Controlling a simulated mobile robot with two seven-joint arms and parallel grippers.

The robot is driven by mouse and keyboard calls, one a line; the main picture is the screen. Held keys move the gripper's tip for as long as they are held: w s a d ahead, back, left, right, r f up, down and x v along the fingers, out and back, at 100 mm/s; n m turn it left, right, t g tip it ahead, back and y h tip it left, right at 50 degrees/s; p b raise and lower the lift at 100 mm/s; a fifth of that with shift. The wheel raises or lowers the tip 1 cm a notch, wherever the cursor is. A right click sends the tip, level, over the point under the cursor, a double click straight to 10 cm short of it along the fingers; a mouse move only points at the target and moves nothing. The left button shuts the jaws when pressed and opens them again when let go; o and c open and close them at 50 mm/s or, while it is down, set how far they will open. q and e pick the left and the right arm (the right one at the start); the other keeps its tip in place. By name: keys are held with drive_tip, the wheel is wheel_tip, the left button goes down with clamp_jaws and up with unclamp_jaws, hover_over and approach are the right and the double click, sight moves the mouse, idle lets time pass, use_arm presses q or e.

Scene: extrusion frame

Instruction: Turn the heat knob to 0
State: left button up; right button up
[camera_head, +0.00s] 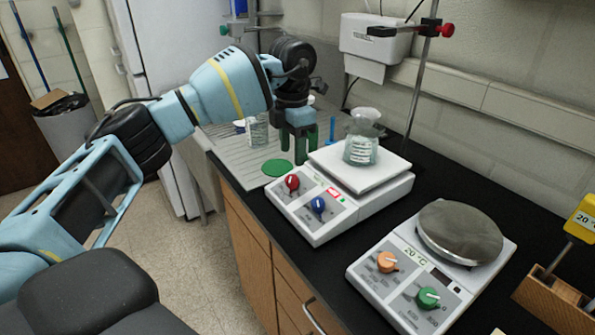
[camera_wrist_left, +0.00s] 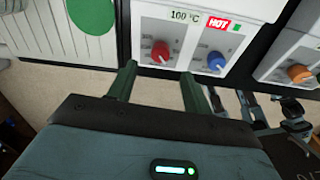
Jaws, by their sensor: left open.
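I cannot read which knob is for heat. A glass flask (camera_head: 361,140) with liquid stands on its white top. My left gripper (camera_head: 298,148) is open and empty, above and behind the red knob in the head view. In the left wrist view the red knob (camera_wrist_left: 160,51) lies between the fingertips (camera_wrist_left: 158,70), apart from them. My right gripper is not in view.
A second hot plate (camera_head: 385,305), reading 20 °C, has orange (camera_head: 387,261) and green (camera_head: 428,298) knobs. A stand rod (camera_head: 420,80) rises behind the flask. A green disc (camera_head: 277,168) and a glass beaker (camera_head: 257,130) are at the left. A wooden block (camera_head: 548,292) is at right.

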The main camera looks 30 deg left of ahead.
sight(291, 177)
use_arm(q)
drive_tip(key=shift+s+f, duration=0.3)
drive_tip(key=shift+f, duration=0.25)
drive_tip(key=shift+w+a+f, duration=0.1)
drive_tip(key=shift+f, duration=1.6)
drive_tip(key=shift+w+f, duration=0.1)
drive_tip(key=shift+f, duration=1.55)
drive_tip(key=c, duration=1)
